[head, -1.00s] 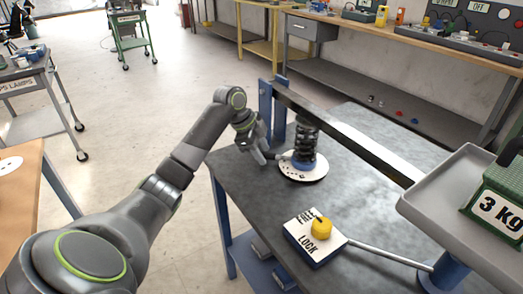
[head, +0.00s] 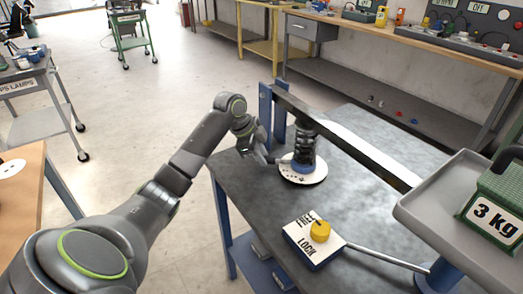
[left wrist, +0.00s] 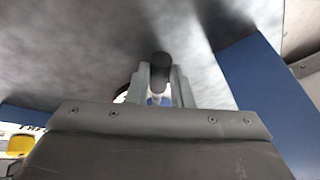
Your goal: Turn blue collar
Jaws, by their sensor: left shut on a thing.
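The blue collar (head: 303,166) sits at the foot of a black coil spring (head: 306,140), above a round white plate (head: 305,180) on the dark bench. My left gripper (head: 272,159) is low at the left side of the collar. In the left wrist view, its fingers (left wrist: 160,85) are shut on a dark round-ended bar (left wrist: 161,68), which looks like the collar's handle. A little blue and white shows between the fingers. The gripper partly hides the handle in the head view. My right gripper is not in view.
A long beam (head: 370,151) runs from a blue post (head: 265,105) over the spring. A grey tray (head: 425,205) with a green 3 Kg weight (head: 500,195) stands at right. A FREE/LOCK box (head: 312,248) with a yellow knob (head: 320,231) lies nearer. Bench space between is clear.

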